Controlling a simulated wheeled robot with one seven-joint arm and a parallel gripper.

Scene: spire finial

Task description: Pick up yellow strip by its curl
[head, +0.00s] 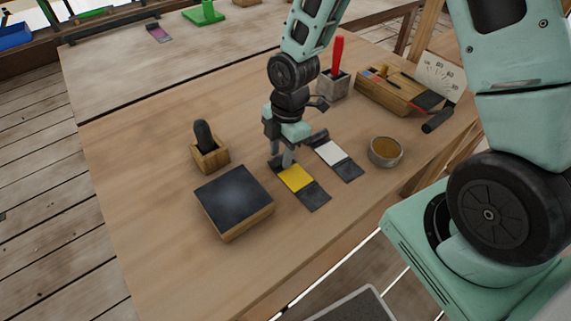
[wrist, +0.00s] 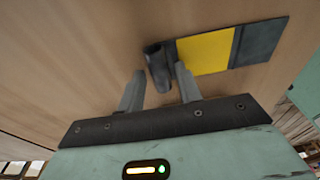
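The yellow strip (head: 296,178) lies flat on the wooden table in the head view, with a dark grey end toward the lower right. It also shows in the wrist view (wrist: 205,54), where its dark rolled curl (wrist: 157,64) stands at the left end of the yellow part. My gripper (head: 287,162) is over the curl end of the strip, pointing down. In the wrist view my gripper (wrist: 158,75) has its two fingers apart, with the curl between or just beyond the tips. I cannot tell whether either finger touches it.
A strip with a white patch (head: 331,152) lies close to the right of the yellow one. A dark-topped block (head: 234,197) and a wooden holder (head: 210,157) are on the left. A round bowl (head: 385,151) stands at the right. A grey holder (head: 333,85) is behind.

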